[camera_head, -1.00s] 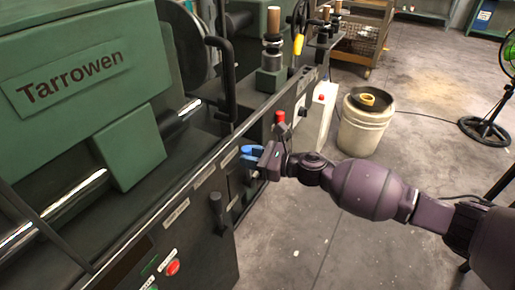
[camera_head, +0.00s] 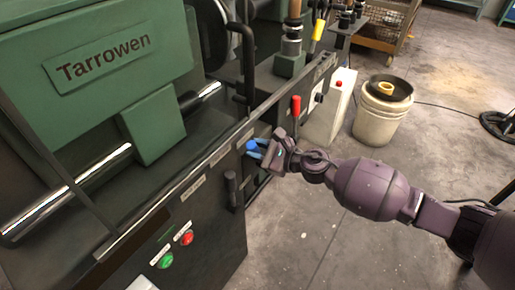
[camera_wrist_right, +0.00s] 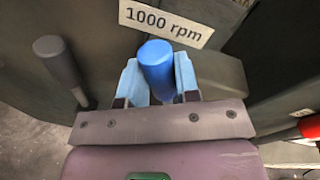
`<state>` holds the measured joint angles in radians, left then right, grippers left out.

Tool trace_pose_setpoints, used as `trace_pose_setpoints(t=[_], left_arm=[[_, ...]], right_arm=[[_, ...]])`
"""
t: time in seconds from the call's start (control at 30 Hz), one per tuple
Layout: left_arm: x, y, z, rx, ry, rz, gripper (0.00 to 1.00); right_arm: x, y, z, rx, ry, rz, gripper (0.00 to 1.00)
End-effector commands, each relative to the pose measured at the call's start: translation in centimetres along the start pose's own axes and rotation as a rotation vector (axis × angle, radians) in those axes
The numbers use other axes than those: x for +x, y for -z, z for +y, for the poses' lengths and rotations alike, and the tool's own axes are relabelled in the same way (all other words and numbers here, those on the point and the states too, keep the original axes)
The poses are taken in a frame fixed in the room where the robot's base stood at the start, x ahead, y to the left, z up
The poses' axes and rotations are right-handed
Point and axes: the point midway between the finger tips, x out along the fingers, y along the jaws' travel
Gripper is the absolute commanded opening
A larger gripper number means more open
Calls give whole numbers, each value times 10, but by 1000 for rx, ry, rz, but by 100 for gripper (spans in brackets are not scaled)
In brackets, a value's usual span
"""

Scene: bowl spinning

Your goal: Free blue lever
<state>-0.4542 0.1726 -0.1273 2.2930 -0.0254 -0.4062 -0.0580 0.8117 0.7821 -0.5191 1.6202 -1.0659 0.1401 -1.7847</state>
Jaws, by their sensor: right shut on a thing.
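The blue lever (camera_head: 252,145) is on the front panel of the dark green machine, between a black-handled lever and a red-handled lever. In the right wrist view the blue handle (camera_wrist_right: 156,66) stands between the two light-blue fingers of my right gripper (camera_wrist_right: 158,80). The right gripper (camera_head: 260,149) is shut on the blue lever in the head view, with its arm coming from the right. The lever's lower part and slot are largely hidden by the gripper. My left gripper is out of view.
The black lever (camera_head: 232,188) and red lever (camera_head: 296,105) flank the blue one closely. A "1000 rpm" label (camera_wrist_right: 166,20) is beside it. Green (camera_head: 165,260) and red (camera_head: 187,237) buttons are lower on the panel. A bucket (camera_head: 382,115) stands behind my arm on open floor.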

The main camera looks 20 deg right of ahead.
Motion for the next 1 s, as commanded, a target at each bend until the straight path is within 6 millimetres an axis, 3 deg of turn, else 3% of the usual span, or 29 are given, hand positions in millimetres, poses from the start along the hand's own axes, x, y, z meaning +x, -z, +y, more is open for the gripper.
trace_pose_setpoints(t=[0.17, 0.2, 0.23, 0.63, 1.0], left_arm=[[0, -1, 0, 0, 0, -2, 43], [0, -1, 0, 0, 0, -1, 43], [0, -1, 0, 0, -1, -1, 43], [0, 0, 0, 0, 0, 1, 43], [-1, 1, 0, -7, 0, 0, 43]], right_arm=[[0, 2, 4, -8, -7, 3, 0], [0, 2, 4, -8, -7, 3, 36], [0, 2, 4, -7, -7, 3, 40], [-7, 1, 2, -3, -3, 2, 40], [-62, 2, 2, -3, -4, 3, 40]])
